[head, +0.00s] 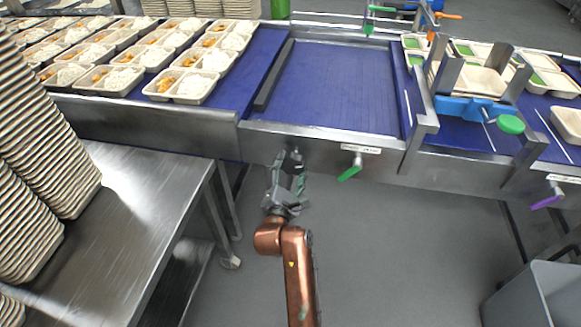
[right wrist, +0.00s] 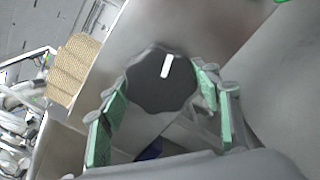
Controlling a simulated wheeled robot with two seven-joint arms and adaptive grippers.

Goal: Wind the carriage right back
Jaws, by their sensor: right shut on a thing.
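My right gripper (head: 289,166) reaches up to the steel front rail (head: 315,146) of the conveyor. In the right wrist view a dark round knob (right wrist: 160,82) with a white mark sits between the green-padded fingers (right wrist: 162,108) of this gripper, which is shut on it. In the head view the gripper mostly hides the knob. A blue carriage-like bracket (head: 465,107) with a green knob (head: 510,124) spans the right belt; I cannot tell whether the dark knob drives it. My left gripper is not in view.
A green lever (head: 350,171) sticks out of the rail just right of my gripper. Filled trays (head: 110,79) stand on the left belt. The middle belt (head: 335,85) is empty. A steel table (head: 140,215) with stacked trays stands at left, a grey bin (head: 535,297) at lower right.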

